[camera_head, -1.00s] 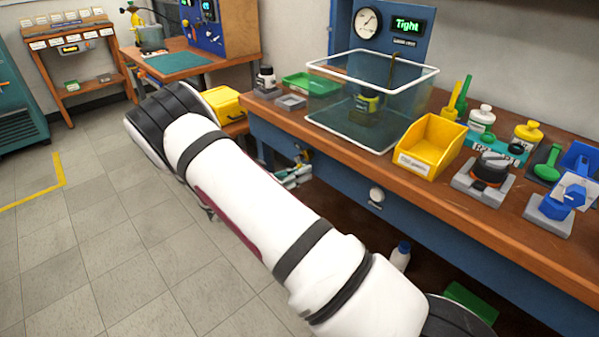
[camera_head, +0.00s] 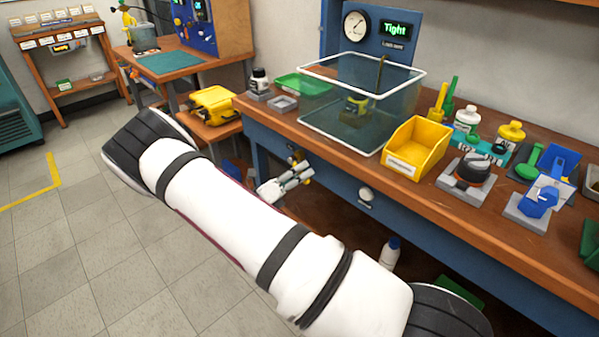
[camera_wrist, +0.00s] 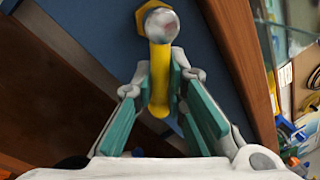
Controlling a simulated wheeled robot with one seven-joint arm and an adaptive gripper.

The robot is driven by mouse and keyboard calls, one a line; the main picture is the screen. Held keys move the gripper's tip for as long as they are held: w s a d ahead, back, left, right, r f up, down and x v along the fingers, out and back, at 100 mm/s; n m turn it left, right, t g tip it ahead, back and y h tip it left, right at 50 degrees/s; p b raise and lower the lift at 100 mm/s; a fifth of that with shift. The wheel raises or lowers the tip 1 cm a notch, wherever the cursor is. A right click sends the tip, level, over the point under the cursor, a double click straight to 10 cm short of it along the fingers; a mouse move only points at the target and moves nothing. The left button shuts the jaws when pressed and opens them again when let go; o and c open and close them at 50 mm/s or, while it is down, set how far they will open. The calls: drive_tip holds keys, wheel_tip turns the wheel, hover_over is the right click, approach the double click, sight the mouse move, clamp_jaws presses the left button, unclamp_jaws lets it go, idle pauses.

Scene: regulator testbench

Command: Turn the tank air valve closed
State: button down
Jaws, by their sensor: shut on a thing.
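The tank air valve is on the blue front of the workbench, under the tank. In the wrist view its yellow handle (camera_wrist: 160,95) hangs between my fingers, below a round metal end and a brass-coloured hex fitting (camera_wrist: 152,14). My gripper (camera_wrist: 161,84) is shut on this handle, with a teal-padded finger on each side. In the head view my gripper (camera_head: 287,184) is at the bench front near its left end, and the valve shows only as small yellow and dark parts (camera_head: 299,161). The handle's exact angle is hard to tell there.
The clear tank (camera_head: 310,122) stands on the bench above, with a yellow-and-dark part inside. Behind it are a gauge (camera_head: 355,26) and a display reading "Tight" (camera_head: 395,28). A yellow bin (camera_head: 419,147) stands to its right. A round knob (camera_head: 366,194) is on the bench front. Floor is open at left.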

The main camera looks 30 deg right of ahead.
drive_tip(key=n, duration=0.1)
drive_tip(key=r+n+t, duration=0.1)
drive_tip(key=n, duration=0.1)
drive_tip(key=n+p, duration=0.1)
drive_tip(key=shift+s+r, duration=0.2)
drive_tip(key=shift+s, duration=0.1)
drive_tip(key=shift+r+n+t+p, duration=0.3)
drive_tip(key=shift+n+t+p, duration=0.05)
drive_tip(key=shift+n, duration=0.8)
drive_tip(key=shift+r+n+t+p, duration=0.3)
drive_tip(key=shift+n+t, duration=0.05)
drive_tip(key=shift+n, duration=0.8)
drive_tip(key=c, duration=1.6)
unclamp_jaws()
drive_tip(key=shift+a, duration=0.1)
drive_tip(key=v, duration=1.2)
drive_tip(key=shift+s+f, duration=0.1)
